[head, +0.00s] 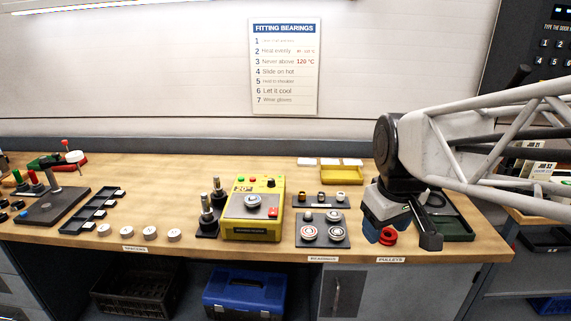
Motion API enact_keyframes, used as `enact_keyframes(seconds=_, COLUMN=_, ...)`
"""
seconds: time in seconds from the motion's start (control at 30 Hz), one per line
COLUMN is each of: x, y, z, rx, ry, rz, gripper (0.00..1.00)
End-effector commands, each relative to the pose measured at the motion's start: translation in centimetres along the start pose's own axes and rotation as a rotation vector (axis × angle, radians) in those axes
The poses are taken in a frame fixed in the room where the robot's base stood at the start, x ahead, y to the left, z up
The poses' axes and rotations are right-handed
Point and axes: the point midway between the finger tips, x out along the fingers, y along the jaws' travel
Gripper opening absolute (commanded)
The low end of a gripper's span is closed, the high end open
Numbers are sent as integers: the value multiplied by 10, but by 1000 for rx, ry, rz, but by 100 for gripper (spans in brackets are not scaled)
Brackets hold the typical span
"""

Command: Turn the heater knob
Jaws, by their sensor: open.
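The yellow heater (232,232) stands on the bench left of the middle. Its top has a grey plate with a round silver piece and a red block. A small dark knob (271,183) shows at the back right of its top; which way it points is too small to tell. My gripper (402,238) is at the right of the bench, well right of the heater and apart from it. Its fingers are spread and point down. A red ring-like piece (388,237) shows between them; I cannot tell whether it touches either finger.
Two metal posts (212,202) stand close to the heater's left side. A dark plate with round parts (322,230) lies between heater and gripper. A yellow tray (342,176) is behind. Several pale discs (150,233) line the front left. A sign (285,66) hangs on the wall.

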Motion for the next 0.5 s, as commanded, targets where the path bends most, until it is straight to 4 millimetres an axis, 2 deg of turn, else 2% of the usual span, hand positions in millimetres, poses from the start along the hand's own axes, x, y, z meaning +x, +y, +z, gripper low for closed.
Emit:
enact_keyframes(seconds=0.03, x=0, y=2, z=-14, rx=-41, ry=-5, rz=-4, gripper=56)
enact_keyframes(seconds=0.5, x=7, y=13, z=-133, rx=-469, ry=-36, rz=-39, gripper=56)
